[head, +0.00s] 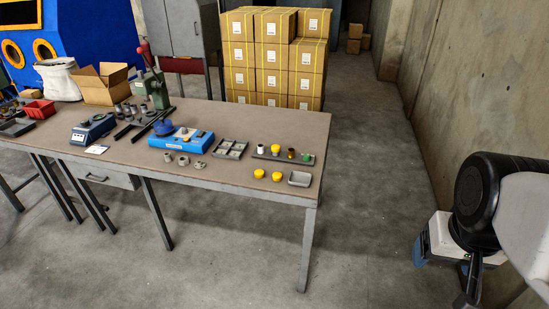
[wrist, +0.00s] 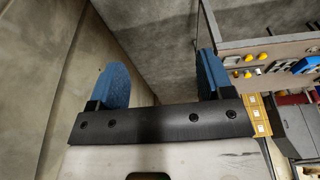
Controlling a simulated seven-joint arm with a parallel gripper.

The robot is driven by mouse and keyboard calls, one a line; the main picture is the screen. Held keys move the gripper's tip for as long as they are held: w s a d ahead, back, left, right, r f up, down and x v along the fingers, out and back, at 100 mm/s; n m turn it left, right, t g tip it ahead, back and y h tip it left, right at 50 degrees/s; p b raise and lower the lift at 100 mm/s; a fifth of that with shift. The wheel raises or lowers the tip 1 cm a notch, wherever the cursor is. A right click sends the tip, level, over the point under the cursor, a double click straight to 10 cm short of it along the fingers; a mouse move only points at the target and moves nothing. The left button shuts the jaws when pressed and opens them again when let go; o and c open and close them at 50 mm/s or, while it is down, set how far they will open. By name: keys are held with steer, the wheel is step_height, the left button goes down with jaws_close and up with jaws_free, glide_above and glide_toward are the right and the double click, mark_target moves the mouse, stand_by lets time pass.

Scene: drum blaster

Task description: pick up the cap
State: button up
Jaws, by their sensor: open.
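Two yellow caps lie side by side near the table's front right, a left one (head: 259,173) and a right one (head: 278,175). A third yellow piece (head: 275,149) stands in a dark rack (head: 262,156) behind them. I cannot tell which one is the cap meant. Small yellow pieces also show on the table at the right of the wrist view (wrist: 247,74). My gripper (head: 440,258) is low at the right, beyond the table's right end and far from the caps. In the wrist view its blue fingers (wrist: 160,80) are apart with nothing between them.
The table (head: 230,184) also carries a grey tray (head: 299,179), a divided tray (head: 230,149), a blue fixture (head: 181,137), metal rings and a green press (head: 153,90). A concrete wall (head: 480,75) runs along the right. Open floor lies between table and wall.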

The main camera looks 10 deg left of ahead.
steer(key=w+a+r+m+g, duration=0.1)
steer(key=w+a+m, duration=0.3)
steer(key=w, duration=0.9)
steer(key=w+a+r+m, duration=0.15)
steer(key=w+a, duration=0.45)
steer(key=w, duration=0.7)
steer(key=w+a+f+m, duration=0.2)
steer(key=w+a+f, duration=0.2)
steer(key=w+a, duration=0.35)
steer(key=w+a+f+m, duration=0.2)
steer(key=w+a+f, duration=0.1)
steer(key=w+a, duration=0.4)
steer(key=w+a+f+m, duration=0.2)
steer(key=w+a+f, duration=0.3)
steer(key=a+f, duration=0.2)
steer(key=w+a+f+m+g, duration=0.1)
steer(key=w+a+f+m, duration=0.1)
steer(key=w+a+f, duration=0.3)
steer(key=w+a+f+m, duration=0.2)
steer(key=w+a+f, duration=0.3)
steer(key=a+f, duration=0.5)
steer(key=shift+w+a+f+g, duration=0.1)
steer(key=shift+a+g, duration=0.2)
steer(key=shift+a, duration=0.25)
steer(key=shift+a+f, duration=0.2)
